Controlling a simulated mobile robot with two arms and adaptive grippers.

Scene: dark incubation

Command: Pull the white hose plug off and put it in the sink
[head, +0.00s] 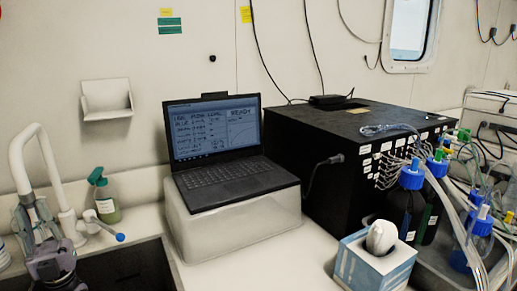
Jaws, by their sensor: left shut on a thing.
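My left gripper (29,201) is at the lower left, pointing up, its fingers shut at the downturned end of the white arched tap (50,158). What it holds is hidden between the fingers; it fits the white hose plug, but I cannot make out its shape or whether it still touches the spout. The dark sink (130,270) is at the bottom left, to the right of the gripper and below the tap, partly cut off by the frame. My right gripper is not in view.
The tap's blue-tipped lever (119,237) sticks out over the sink's back edge. A green spray bottle (105,200) stands behind it. A laptop (225,150) sits on a white box (240,218). A tissue box (375,265) and blue-capped bottles with tubes are at the right.

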